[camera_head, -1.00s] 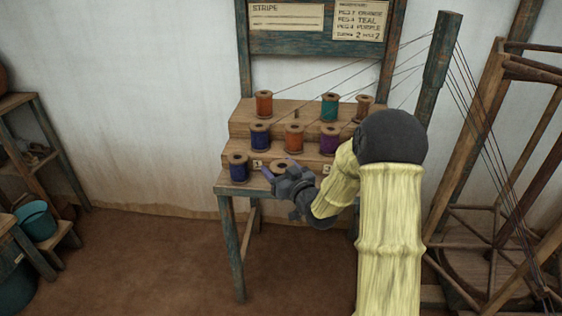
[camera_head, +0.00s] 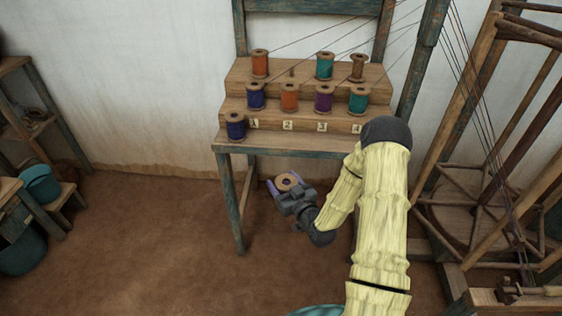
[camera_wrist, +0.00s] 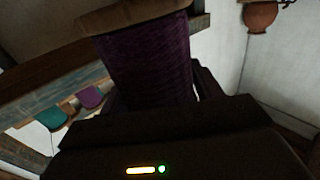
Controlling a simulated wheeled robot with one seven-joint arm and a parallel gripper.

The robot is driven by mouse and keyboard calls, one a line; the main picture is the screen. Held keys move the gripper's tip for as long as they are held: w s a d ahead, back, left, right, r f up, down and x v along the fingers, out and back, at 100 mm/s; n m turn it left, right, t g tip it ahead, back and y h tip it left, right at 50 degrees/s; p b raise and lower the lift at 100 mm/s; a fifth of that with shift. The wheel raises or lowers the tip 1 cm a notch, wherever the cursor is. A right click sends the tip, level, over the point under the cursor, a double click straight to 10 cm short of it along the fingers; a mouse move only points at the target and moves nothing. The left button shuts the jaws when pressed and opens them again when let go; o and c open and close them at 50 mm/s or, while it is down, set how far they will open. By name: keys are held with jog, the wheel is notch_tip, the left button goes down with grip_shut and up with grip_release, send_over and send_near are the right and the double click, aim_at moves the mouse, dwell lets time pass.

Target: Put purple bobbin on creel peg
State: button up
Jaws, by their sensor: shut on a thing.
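My gripper (camera_head: 284,187) is shut on the purple bobbin (camera_wrist: 150,62), which fills the upper middle of the wrist view. In the head view only its pale wooden top (camera_head: 288,181) shows clearly, in front of and below the creel table's edge. The creel (camera_head: 240,72) is a stepped wooden stand. Its top step holds an orange bobbin (camera_head: 260,65), a bare short peg (camera_head: 292,71), a teal bobbin (camera_head: 324,67) and a brown bobbin (camera_head: 357,69). My gripper is well apart from that peg.
The lower step holds blue (camera_head: 256,97), orange (camera_head: 290,98), purple (camera_head: 323,99) and teal (camera_head: 358,101) bobbins above number labels. Another blue bobbin (camera_head: 235,127) stands at the front left. Threads run up to the post (camera_head: 421,60). A wooden frame (camera_head: 480,170) stands right.

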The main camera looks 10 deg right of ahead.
jog(key=s+r+m+h+p, duration=0.1)
jog(key=p, duration=0.2)
jog(key=shift+a+t+p, duration=0.1)
jog(key=shift+t+p, duration=0.2)
jog(key=shift+p, duration=0.1)
notch_tip(320, 180, up, 3)
jog(key=m+h+p, duration=0.1)
jog(key=h+p, duration=0.2)
jog(key=p, duration=0.6)
jog(key=shift+w+r+m, duration=0.1)
jog(key=shift+w+m, duration=0.05)
jog(key=shift+m, duration=0.25)
jog(key=shift+r+m+h+p, duration=0.3)
jog(key=shift+h+p, duration=0.3)
jog(key=shift+p, duration=0.55)
jog(key=shift+w+f, duration=0.1)
jog(key=shift+f, duration=0.1)
